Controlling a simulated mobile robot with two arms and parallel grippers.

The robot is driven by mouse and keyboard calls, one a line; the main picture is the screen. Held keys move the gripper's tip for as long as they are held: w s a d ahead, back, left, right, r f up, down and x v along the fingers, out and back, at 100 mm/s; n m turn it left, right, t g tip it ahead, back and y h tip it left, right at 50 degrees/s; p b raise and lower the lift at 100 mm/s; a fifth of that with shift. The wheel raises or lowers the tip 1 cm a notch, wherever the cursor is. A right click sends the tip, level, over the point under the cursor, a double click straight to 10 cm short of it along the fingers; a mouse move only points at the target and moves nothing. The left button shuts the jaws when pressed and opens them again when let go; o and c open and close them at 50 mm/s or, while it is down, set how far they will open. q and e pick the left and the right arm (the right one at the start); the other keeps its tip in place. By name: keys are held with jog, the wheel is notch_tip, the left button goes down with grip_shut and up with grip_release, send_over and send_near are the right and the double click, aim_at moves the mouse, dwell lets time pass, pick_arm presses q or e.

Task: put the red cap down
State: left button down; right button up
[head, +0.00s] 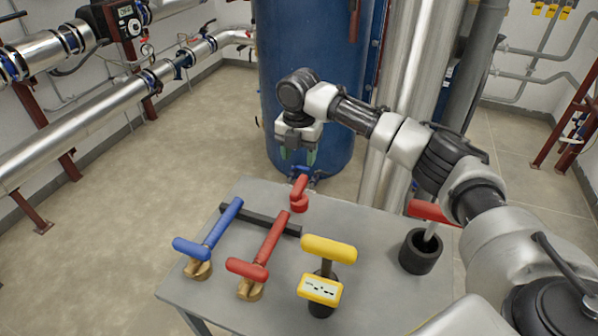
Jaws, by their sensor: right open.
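The red cap (299,204) stands near the far edge of the grey table (375,290), just beyond the right end of a black bar. It is a short red piece with a tilted upper part. My right gripper (297,158) is above and beyond it, pointing down, with its green-tipped fingers apart and nothing between them. A gap shows between the fingertips and the cap. My left gripper is not in view.
A blue-handled tool (223,222) and a red-handled tool (273,242) rest across the black bar (246,220). A yellow T-handle (328,248) stands in front. A black cup (420,252) holds a red-handled tool. A blue tank (308,80) stands behind the table.

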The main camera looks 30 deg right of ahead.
jog(key=shift+r, duration=1.45)
